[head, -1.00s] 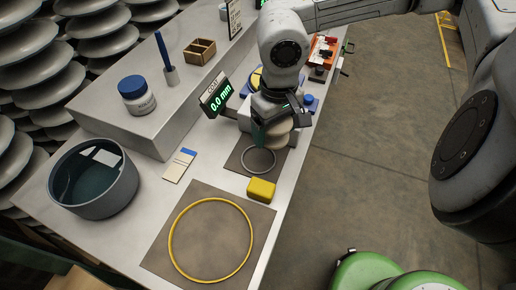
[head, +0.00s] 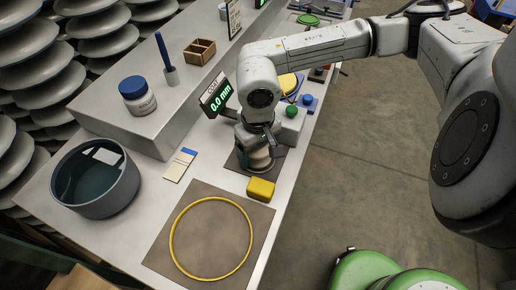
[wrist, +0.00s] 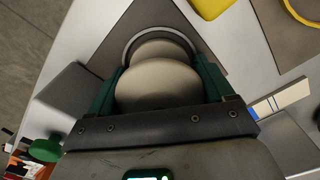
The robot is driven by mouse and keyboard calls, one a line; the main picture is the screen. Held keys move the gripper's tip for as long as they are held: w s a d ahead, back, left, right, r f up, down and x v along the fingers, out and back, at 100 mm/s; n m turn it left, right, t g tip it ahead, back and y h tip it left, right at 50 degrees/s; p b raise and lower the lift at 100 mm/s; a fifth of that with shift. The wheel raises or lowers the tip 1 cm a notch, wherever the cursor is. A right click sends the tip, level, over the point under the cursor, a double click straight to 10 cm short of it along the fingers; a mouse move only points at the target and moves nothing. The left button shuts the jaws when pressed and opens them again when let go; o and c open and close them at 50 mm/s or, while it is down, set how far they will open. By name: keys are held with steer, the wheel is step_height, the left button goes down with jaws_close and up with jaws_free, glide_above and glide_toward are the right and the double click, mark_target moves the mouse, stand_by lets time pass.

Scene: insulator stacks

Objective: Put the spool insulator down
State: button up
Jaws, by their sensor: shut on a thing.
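The cream spool insulator (head: 260,160) is upright at the small brown mat (head: 238,163) in the head view. In the wrist view the spool insulator (wrist: 157,88) sits between the green fingers of my gripper (wrist: 160,80), which is shut on it. The grey ring (wrist: 130,50) on the mat shows around the spool's far end. I cannot tell whether the spool's base touches the mat. In the head view my gripper (head: 256,140) is low over the mat and hides most of the ring.
A yellow block (head: 261,189) lies just in front of the small mat. A larger mat (head: 180,215) with a yellow ring (head: 173,254) is nearer. A gauge display (head: 216,96) reading 0.0 mm stands close behind my gripper. A round grey tub (head: 128,190) is at left.

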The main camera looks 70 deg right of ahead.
steer(key=shift+s+f+b, duration=0.1)
steer(key=shift+f+b, duration=0.7)
steer(key=shift+b, duration=0.25)
steer(key=o, duration=1.4)
steer(key=shift+a+f, duration=0.1)
steer(key=shift+r+p, duration=0.9)
steer(key=shift+p, duration=0.15)
step_height(320, 180, up, 12)
steer(key=shift+r, duration=0.1)
steer(key=shift+c, duration=0.6)
